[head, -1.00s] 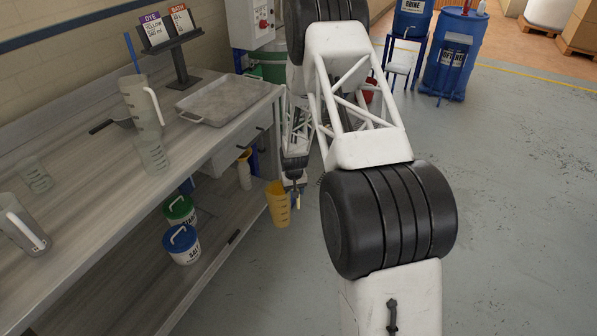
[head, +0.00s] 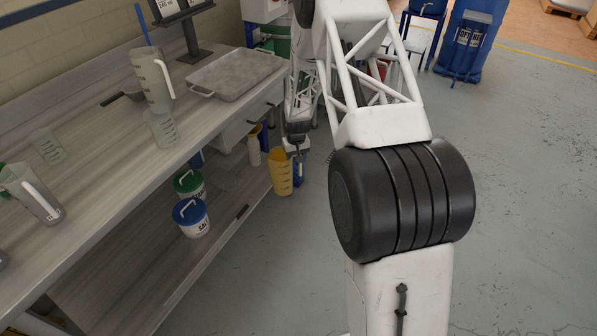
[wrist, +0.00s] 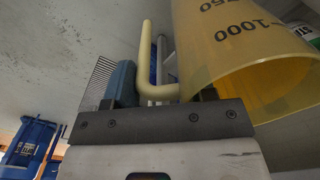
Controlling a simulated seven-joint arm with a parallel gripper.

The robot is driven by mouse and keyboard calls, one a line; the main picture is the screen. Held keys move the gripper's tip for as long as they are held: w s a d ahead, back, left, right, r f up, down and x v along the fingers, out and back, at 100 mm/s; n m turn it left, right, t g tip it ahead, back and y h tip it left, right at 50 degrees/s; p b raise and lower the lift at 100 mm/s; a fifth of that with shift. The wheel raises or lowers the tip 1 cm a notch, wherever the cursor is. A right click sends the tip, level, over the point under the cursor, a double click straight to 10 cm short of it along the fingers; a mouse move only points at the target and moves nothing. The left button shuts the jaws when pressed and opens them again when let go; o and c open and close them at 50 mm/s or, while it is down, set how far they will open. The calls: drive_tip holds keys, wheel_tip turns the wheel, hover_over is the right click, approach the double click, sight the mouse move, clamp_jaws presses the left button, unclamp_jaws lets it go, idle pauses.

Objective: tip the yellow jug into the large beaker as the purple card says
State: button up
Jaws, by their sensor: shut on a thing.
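The yellow jug (head: 282,174) hangs roughly upright beside the bench's right edge, below the bench top. My gripper (head: 297,148) is shut on its handle. In the wrist view, the pale handle (wrist: 146,60) stands between my fingers (wrist: 160,95), and the jug's wall (wrist: 225,45) shows 750 and 1000 marks. Its contents are not visible. On the bench stand a clear beaker (head: 161,129) and, behind it, a tall clear jug (head: 150,78) with a blue rod. I cannot tell which vessel is the large beaker. The purple card (head: 166,6) is cut off at the top edge, unreadable.
A metal tray (head: 236,75) lies on the bench near the far end. A white-handled clear jug (head: 32,194) and a small beaker (head: 48,147) stand at left. Green-lidded (head: 187,183) and blue-lidded (head: 190,217) tubs sit on the lower shelf. Open floor lies right.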

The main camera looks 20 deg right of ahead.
drive_tip(key=w+a+r+n, duration=0.1)
drive_tip(key=w+a+r, duration=0.1)
drive_tip(key=r, duration=1.1)
drive_tip(key=w+a+r, duration=0.1)
drive_tip(key=w+r, duration=0.1)
drive_tip(key=r, duration=1.2)
drive_tip(key=w+a+r+n, duration=0.1)
drive_tip(key=w+a+r, duration=0.1)
drive_tip(key=r, duration=1.1)
drive_tip(key=s+a+r+n, duration=0.1)
drive_tip(key=a+r+n, duration=0.1)
drive_tip(key=a, duration=1.6)
drive_tip(key=shift+n, duration=0.3)
drive_tip(key=shift+s, duration=0.1)
drive_tip(key=shift+s+a+r, duration=0.1)
drive_tip(key=shift+a, duration=0.1)
